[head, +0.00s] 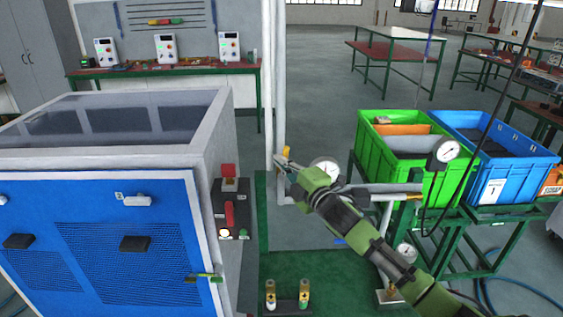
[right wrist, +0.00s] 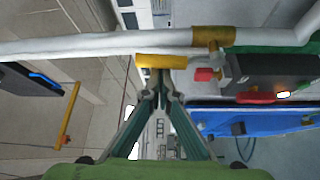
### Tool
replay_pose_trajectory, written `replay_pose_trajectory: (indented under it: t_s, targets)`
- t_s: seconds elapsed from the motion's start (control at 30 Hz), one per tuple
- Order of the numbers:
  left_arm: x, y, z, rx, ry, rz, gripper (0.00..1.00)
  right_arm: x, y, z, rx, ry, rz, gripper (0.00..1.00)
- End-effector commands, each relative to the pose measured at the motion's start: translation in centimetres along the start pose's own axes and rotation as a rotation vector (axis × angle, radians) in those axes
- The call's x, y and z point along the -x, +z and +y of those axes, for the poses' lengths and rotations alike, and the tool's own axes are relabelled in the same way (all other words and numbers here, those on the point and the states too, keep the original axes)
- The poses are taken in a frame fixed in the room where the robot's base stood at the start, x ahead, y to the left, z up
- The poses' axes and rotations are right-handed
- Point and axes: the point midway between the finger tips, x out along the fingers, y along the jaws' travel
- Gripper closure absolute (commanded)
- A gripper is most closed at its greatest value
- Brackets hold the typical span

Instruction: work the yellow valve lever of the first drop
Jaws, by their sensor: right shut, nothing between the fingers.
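The yellow valve lever (head: 287,153) shows as a small upright piece beside the pale vertical pipe (head: 280,100) in the head view. In the right wrist view, the yellow lever (right wrist: 175,61) lies crosswise just beyond my fingertips, in front of the white pipe (right wrist: 100,43). My right gripper (head: 281,162) reaches in from the lower right and is shut and empty. Its fingertips (right wrist: 160,74) meet at the lever's near edge; I cannot tell whether they touch it. A brass fitting (right wrist: 213,38) sits on the pipe. My left gripper is not in view.
The blue-doored generator cabinet (head: 100,235) stands at left, with a red switch (head: 229,214) on its side panel. A gauge (head: 325,169) is close behind my right gripper. Green (head: 392,170) and blue (head: 520,170) crates stand at right. Another yellow bar (right wrist: 70,113) shows in the wrist view.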

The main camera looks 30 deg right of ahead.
Motion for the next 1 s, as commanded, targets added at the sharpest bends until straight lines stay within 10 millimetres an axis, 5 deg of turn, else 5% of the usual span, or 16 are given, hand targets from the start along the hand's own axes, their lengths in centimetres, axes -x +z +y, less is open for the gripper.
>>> replay_pose_trajectory:
  t_s: [0.67, 1.0]
  targets:
    - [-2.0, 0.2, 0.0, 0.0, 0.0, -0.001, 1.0, 0.5, 0.8, -0.2, -0.107, 0.062, -0.001, 1.0]
    - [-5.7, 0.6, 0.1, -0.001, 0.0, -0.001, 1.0, 1.4, 2.5, -0.9, -0.313, 0.183, -0.003, 1.0]
